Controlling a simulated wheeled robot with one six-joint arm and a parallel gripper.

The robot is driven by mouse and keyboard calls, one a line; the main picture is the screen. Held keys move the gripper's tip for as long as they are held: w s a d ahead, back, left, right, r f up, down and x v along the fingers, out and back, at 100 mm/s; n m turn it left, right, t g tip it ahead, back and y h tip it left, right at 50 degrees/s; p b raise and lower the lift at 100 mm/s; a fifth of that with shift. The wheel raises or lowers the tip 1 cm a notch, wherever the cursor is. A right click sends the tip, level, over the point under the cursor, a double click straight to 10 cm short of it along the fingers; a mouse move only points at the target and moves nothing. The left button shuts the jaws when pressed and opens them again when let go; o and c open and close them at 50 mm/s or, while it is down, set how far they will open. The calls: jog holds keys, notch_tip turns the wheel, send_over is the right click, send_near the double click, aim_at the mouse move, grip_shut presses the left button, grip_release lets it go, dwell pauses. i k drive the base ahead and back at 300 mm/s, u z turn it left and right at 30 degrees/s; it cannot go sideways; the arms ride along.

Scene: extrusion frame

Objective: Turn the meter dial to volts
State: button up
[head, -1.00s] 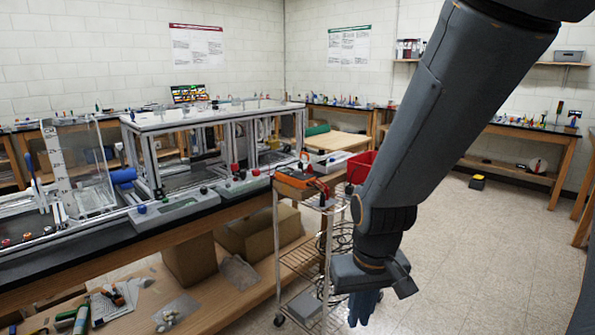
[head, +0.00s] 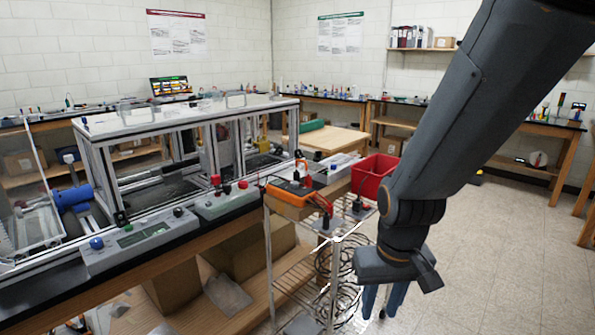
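The meter (head: 291,194) is an orange-edged unit lying on top of a wire cart, seen from the side in the head view. Red and black leads or plugs stand at its right end. Its dial is too small to make out. My gripper (head: 383,300) points down to the right of the cart and lower than the meter. Its two blue fingers show a gap between them, with nothing seen in it. The fingertips are apart from the meter.
A red bin (head: 373,177) stands behind the cart, close to my arm. The wire cart (head: 268,262) holds coiled black cables lower down. A long bench with an extrusion frame (head: 190,118) and grey instrument boxes (head: 140,238) runs along the left. The floor at right is clear.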

aim_at(293, 184)
jog(key=u, duration=0.3)
jog(key=i, duration=1)
jog(key=u, duration=0.5)
